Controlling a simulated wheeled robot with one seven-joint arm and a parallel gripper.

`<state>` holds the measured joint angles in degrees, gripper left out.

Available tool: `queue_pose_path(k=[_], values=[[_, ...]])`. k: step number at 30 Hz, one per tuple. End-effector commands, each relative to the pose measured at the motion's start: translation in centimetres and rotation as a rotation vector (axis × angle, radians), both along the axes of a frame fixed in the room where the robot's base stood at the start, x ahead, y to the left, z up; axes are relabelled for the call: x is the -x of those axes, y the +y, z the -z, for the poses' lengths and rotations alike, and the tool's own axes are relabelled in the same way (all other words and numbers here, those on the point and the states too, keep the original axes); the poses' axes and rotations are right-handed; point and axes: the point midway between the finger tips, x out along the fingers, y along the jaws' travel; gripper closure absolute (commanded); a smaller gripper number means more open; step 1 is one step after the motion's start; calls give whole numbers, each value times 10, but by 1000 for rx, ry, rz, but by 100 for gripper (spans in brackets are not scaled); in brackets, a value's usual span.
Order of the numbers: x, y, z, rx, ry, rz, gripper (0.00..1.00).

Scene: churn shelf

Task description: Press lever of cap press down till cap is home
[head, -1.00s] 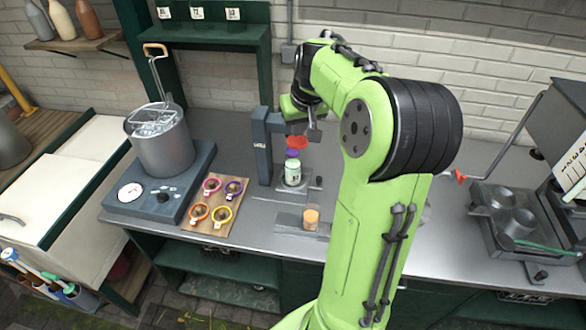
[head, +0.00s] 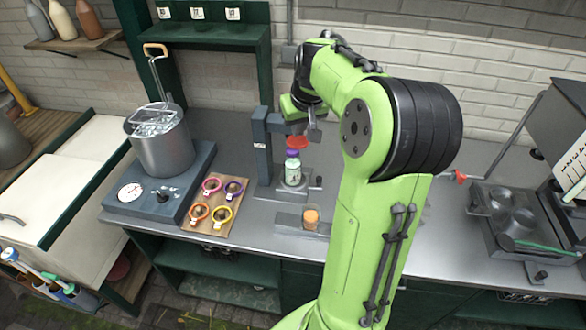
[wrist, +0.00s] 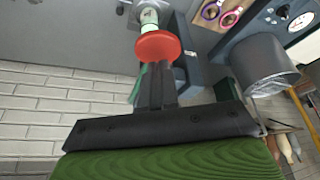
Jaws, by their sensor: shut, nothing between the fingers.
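The cap press (head: 262,150) is a dark grey upright frame on the worktop. A red round part (head: 297,142), which looks like the lever's knob, sits at its front, close above a white and green bottle (head: 293,173) with a purple cap (head: 292,154). The bottle stands upright on the press base. My gripper (head: 313,134) is shut and empty beside the red part. In the wrist view my gripper's fingers (wrist: 157,85) point at the red disc (wrist: 158,46), their tips close to it; contact cannot be told.
A small orange-topped jar (head: 311,216) stands on a grey plate in front of the press. A wooden board (head: 215,206) with several coloured rings lies left, by a steel pot (head: 162,145) on a scale base. A metal machine (head: 510,215) stands right. My arm hides the middle right.

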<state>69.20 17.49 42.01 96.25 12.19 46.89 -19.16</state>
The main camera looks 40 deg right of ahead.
Motion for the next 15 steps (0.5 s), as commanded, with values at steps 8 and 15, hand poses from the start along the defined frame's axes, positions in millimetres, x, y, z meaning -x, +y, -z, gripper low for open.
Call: queue_pose_path(k=[8,15], values=[[0,0,4,0,0,0,100],[0,0,13,0,0,0,100]])
